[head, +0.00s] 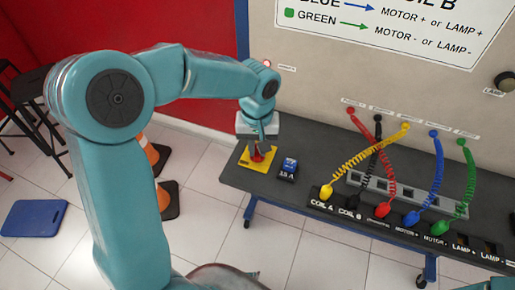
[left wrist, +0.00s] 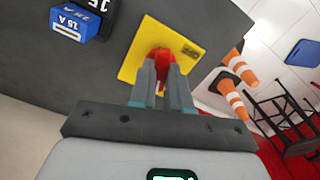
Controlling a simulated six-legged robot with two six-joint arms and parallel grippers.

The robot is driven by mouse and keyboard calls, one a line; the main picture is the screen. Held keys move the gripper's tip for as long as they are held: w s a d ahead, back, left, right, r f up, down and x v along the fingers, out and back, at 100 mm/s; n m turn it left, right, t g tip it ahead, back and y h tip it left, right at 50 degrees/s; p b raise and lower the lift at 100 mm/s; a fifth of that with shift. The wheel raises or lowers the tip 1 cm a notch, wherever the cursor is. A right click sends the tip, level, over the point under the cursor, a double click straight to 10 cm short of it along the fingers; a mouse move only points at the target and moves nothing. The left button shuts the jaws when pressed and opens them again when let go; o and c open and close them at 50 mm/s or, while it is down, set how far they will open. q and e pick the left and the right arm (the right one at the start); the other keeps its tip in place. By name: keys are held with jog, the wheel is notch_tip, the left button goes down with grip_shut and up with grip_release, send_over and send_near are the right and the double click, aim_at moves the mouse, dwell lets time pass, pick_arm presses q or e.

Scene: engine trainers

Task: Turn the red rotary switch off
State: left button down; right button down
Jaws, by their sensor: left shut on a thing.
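The red rotary switch (left wrist: 163,57) sits on a yellow plate (left wrist: 140,62) on the dark bench top. In the head view the yellow plate (head: 258,168) is at the bench's left end, and the red switch (head: 257,156) shows only in part below my gripper. My left gripper (head: 259,146) comes down from above onto the switch. In the left wrist view its fingers (left wrist: 164,78) are shut on the red knob, one on each side. The knob's exact turn angle is partly hidden by the fingers. My right gripper is not in view.
A blue 15 A block (head: 288,166) stands just right of the yellow plate. Coloured coiled cables run from the wall panel to a row of plugs (head: 383,210) farther right. Orange cones (head: 160,160) and stools stand on the floor at left.

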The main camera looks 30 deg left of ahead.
aim_at(257, 150)
pick_arm(q)
jog(key=n+b, duration=0.1)
jog(key=n, duration=0.2)
jog(key=shift+n+b, duration=0.3)
jog(key=shift+n, duration=0.1)
jog(key=n+b, duration=0.1)
jog(key=n, duration=0.2)
jog(key=shift+n, duration=0.3)
jog(key=n+b, duration=0.1)
jog(key=n, duration=0.2)
jog(key=shift+r+n+b, duration=0.1)
jog(key=shift+n+b, duration=0.4)
jog(key=shift+n, duration=1.5)
jog(key=c, duration=1.1)
grip_release()
notch_tip(257, 150, up, 16)
jog(key=shift+r+p, duration=0.2)
jog(key=shift+p, duration=1.05)
